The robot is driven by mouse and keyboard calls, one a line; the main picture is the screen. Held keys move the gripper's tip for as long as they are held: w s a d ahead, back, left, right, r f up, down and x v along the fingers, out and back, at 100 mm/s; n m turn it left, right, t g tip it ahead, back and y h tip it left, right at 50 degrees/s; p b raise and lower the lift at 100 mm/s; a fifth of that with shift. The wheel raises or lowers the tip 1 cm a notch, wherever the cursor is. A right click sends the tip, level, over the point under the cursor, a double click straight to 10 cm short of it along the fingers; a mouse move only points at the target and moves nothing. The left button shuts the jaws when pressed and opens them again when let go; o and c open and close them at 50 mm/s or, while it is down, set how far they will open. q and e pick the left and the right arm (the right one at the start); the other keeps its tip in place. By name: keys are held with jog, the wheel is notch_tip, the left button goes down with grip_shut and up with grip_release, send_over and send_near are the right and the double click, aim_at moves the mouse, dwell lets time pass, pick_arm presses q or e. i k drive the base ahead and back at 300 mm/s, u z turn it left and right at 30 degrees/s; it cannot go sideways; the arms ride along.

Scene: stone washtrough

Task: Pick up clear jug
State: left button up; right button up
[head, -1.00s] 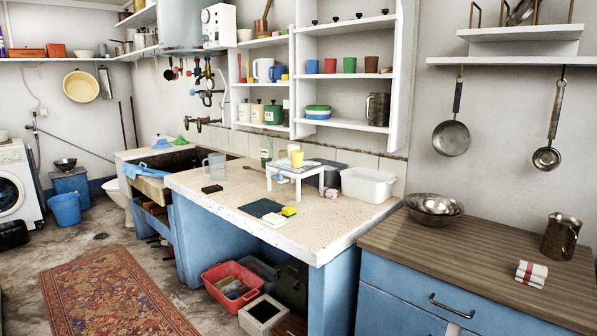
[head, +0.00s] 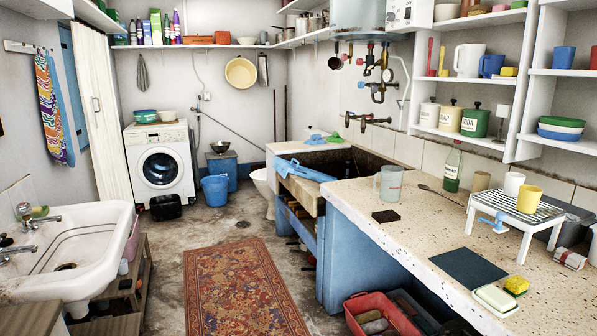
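The clear jug (head: 389,184) stands upright on the speckled worktop (head: 420,235), near its far left end, in the head view. It is see-through with a greyish tint. A dark flat block (head: 386,216) lies just in front of it, and a spoon lies to its right. Neither of my grippers shows in this view, so I cannot see their state.
The stone washtrough (head: 325,163) adjoins the worktop beyond the jug. A patterned rug (head: 243,287) lies on the open floor. A white basin (head: 70,250) is at left.

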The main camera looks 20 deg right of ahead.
aim_at(391, 184)
jog(key=z, duration=0.35)
jog(key=i, duration=2.35)
jog(key=z, duration=0.9)
